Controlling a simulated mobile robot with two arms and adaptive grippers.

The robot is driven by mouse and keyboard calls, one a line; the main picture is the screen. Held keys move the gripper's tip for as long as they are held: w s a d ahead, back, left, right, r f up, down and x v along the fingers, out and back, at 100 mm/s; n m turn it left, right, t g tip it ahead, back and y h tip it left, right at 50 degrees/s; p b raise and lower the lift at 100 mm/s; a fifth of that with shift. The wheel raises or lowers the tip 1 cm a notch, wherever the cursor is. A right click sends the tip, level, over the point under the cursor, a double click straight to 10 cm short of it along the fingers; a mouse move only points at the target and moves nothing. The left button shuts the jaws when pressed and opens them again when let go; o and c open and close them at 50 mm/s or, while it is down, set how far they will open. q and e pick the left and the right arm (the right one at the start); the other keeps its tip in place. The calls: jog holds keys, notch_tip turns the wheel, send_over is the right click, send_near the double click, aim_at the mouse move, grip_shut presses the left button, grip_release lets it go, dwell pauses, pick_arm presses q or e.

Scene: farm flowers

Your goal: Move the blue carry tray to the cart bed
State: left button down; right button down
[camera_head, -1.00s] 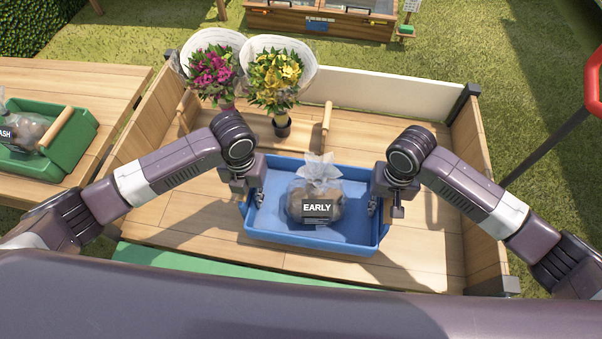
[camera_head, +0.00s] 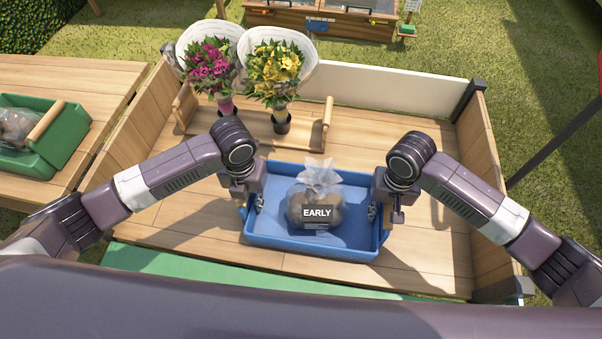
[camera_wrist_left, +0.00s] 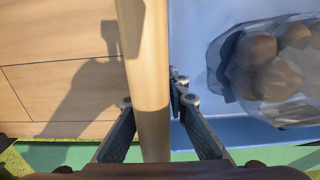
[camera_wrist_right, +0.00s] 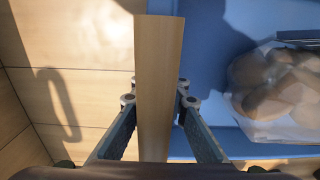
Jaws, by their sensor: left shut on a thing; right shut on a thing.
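The blue carry tray (camera_head: 270,237) is over the wooden cart bed (camera_head: 430,262), near its front middle. I cannot tell whether it rests on the boards or hangs just above them. A clear bag labelled EARLY (camera_head: 316,208) with round brown produce lies in it. My left gripper (camera_head: 252,205) is shut on the tray's left wooden handle, which shows in the left wrist view (camera_wrist_left: 148,70). My right gripper (camera_head: 380,210) is shut on the right wooden handle, which shows in the right wrist view (camera_wrist_right: 157,80).
Behind the tray on the cart bed stand a pink bouquet (camera_head: 212,68) and a yellow bouquet (camera_head: 275,72), by a wooden-handled carrier (camera_head: 258,140). A green tray (camera_head: 60,150) sits on a table (camera_head: 100,80) at the left. The bed's right side is bare.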

pick_arm(q)
jog(key=shift+f, duration=0.3)
pick_arm(e)
jog(key=shift+f, duration=0.3)
pick_arm(q)
jog(key=c, duration=1.9)
grip_release()
jog(key=shift+r, duration=0.1)
pick_arm(e)
jog(key=c, duration=1.9)
grip_release()
jog(key=shift+r, duration=0.1)
pick_arm(q)
notch_tip(320, 180, up, 12)
jog(key=shift+f, duration=0.15)
pick_arm(e)
jog(key=shift+r, duration=0.25)
notch_tip(320, 180, up, 12)
jog(key=shift+f, duration=0.25)
pick_arm(q)
jog(key=shift+s, duration=0.15)
pick_arm(e)
jog(key=shift+s+f, duration=0.1)
jog(key=shift+s, duration=0.05)
